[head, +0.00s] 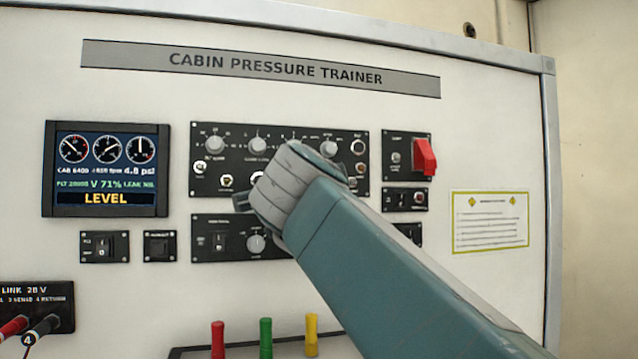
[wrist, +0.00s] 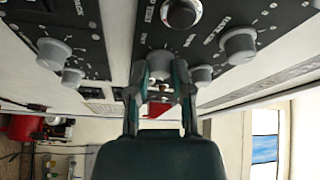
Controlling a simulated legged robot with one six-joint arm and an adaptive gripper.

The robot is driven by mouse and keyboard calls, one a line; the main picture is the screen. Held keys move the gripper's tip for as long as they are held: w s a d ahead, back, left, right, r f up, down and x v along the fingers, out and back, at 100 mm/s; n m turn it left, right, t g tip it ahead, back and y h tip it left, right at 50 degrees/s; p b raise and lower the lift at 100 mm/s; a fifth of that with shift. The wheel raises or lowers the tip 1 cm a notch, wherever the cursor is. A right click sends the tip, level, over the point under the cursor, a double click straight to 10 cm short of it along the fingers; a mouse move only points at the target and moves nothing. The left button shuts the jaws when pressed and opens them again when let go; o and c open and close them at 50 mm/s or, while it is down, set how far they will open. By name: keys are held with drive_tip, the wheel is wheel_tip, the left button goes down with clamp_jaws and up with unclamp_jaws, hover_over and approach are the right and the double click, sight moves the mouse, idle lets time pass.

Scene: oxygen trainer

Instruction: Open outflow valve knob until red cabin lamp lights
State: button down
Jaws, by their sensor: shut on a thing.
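In the wrist view my gripper (wrist: 160,78) has its two fingertips closed around a round grey knob (wrist: 158,60) on a black panel. I cannot read that knob's label, so I cannot tell for sure that it is the outflow valve knob. In the head view my arm's end covers the right part of the black control panels, and one finger (head: 240,204) shows at its left side. The display (head: 106,169) reads CAB 6400, 4.8 psi, V 71% and LEVEL. A small reddish lamp (head: 418,198) sits on a small panel at the right; I cannot tell whether it is lit.
Other grey knobs (head: 215,144) and toggles crowd the upper panel (head: 195,170). A red guarded switch (head: 424,156) projects to the right of my arm. Red, green and yellow handles (head: 265,338) stand below. Another grey knob (wrist: 237,46) stands close by in the wrist view.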

drive_tip(key=shift+f, duration=0.15)
idle(0.4)
drive_tip(key=c, duration=0.5)
unclamp_jaws()
drive_tip(key=shift+d, duration=0.1)
drive_tip(key=s, duration=0.4)
drive_tip(key=s+a, duration=0.1)
drive_tip(key=s, duration=0.3)
drive_tip(key=s+f, duration=0.1)
drive_tip(key=s, duration=0.2)
drive_tip(key=shift+s+a, duration=0.25)
drive_tip(key=shift+s, duration=0.15)
